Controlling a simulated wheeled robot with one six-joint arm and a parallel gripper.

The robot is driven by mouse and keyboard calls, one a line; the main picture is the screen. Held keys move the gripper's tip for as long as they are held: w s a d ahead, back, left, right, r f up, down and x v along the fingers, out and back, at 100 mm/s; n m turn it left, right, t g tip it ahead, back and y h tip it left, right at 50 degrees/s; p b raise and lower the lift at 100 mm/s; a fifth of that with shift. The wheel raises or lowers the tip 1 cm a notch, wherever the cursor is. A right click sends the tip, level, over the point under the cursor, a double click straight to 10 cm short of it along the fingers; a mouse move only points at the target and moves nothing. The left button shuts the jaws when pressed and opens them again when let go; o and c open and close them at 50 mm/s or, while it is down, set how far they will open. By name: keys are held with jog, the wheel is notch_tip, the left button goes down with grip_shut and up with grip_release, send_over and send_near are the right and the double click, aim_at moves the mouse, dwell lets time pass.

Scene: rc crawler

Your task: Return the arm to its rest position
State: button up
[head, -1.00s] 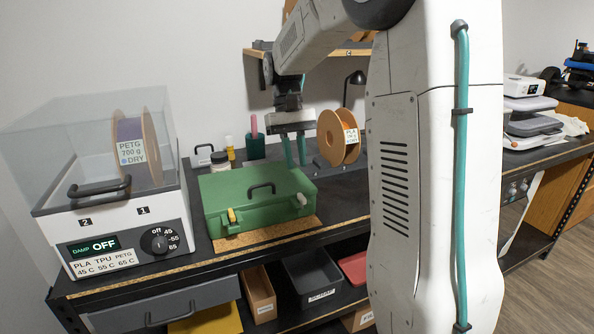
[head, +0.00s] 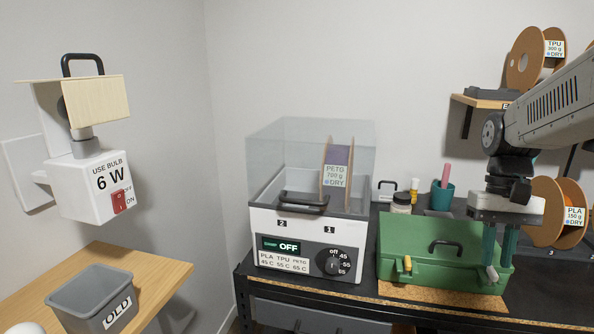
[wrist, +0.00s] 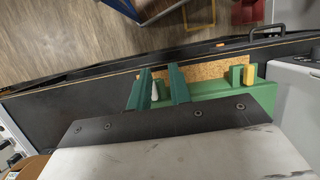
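My gripper (head: 497,262) is at the right side of the head view, pointing down at the right part of the green case (head: 428,245). Its two teal fingers stand apart with nothing visible held. In the wrist view the fingers (wrist: 159,72) also show a gap, with a pale latch of the case seen between or beyond them. I cannot tell whether the fingers touch the case. The case is closed, with a dark handle on its lid and a yellow latch (head: 407,265) in front. My arm reaches in from the right edge, bent at the elbow.
A dryer box (head: 297,235) with a clear cover stands left of the case. A PLA spool (head: 571,212) is close to the right of my gripper. A teal cup (head: 442,195) and jar stand behind the case. A grey OLD bin (head: 92,300) and a bulb tester (head: 95,185) are at left.

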jog(key=s+a+n+t, duration=0.1)
jog(key=s+a+t, duration=0.1)
jog(key=s+a, duration=0.3)
jog(key=s+a+n+t, duration=0.2)
jog(key=s+a, duration=0.3)
jog(key=s, duration=0.6)
jog(key=shift+s+a+r+t+h, duration=0.2)
jog(key=shift+s+a+t+h, duration=0.1)
jog(key=shift+s+h, duration=0.1)
